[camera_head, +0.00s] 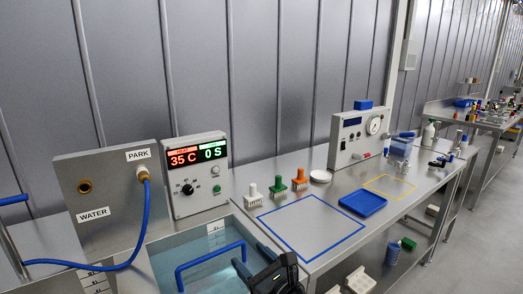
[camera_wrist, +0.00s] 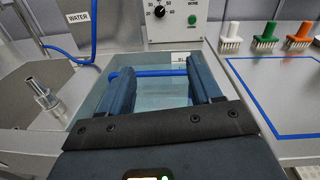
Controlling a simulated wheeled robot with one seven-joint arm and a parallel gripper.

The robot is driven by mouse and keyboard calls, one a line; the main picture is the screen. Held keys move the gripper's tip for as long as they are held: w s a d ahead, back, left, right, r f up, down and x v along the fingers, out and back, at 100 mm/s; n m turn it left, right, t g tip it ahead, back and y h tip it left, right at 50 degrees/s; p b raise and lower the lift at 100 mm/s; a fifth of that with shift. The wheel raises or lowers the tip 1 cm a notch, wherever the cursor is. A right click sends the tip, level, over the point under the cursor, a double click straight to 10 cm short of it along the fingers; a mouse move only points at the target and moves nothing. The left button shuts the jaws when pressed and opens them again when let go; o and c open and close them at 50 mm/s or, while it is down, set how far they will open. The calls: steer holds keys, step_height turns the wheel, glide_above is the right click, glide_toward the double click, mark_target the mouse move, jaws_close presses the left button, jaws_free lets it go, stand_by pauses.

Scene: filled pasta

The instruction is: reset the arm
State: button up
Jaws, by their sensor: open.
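My gripper (camera_head: 254,261) shows at the bottom of the head view, over the right part of a water basin (camera_head: 163,278). In the wrist view my gripper (camera_wrist: 160,70) has its two dark blue fingers spread wide with nothing held between them. A blue bar handle (camera_head: 210,252) stands in the basin, left of my gripper. The handle also shows in the wrist view (camera_wrist: 150,73), running across beyond the fingers. I cannot tell how close the fingers are to it. Most of my arm is out of view.
A control box (camera_head: 188,176) reading 35 C and 0 S stands behind the basin. A panel (camera_head: 105,182) with a blue hose (camera_head: 135,245) is at left. On the right bench are brushes (camera_head: 277,184), a blue tray (camera_head: 363,203) and a bare blue-outlined area (camera_head: 310,227).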

steer(key=s+d+f+n+h, duration=0.4)
steer(key=s+d+f+n, duration=0.15)
steer(key=s+d, duration=0.55)
steer(key=s+d+f+n+h, duration=0.3)
steer(key=s+d+f+n, duration=0.35)
steer(key=s, duration=0.75)
steer(key=s+d+r+n+h+b, duration=0.1)
steer(key=s+d+r+n, duration=0.2)
steer(key=s, duration=0.5)
steer(key=s+d+r+n+h, duration=0.15)
steer(key=s+d+n, duration=0.25)
steer(key=s, duration=0.4)
steer(key=s+r+n+h, duration=0.1)
steer(key=s+r+n, duration=0.7)
steer(key=s+r, duration=0.2)
steer(key=shift+s+a+r+t, duration=0.25)
steer(key=shift+s+r+t, duration=0.1)
steer(key=shift+r+t, duration=0.05)
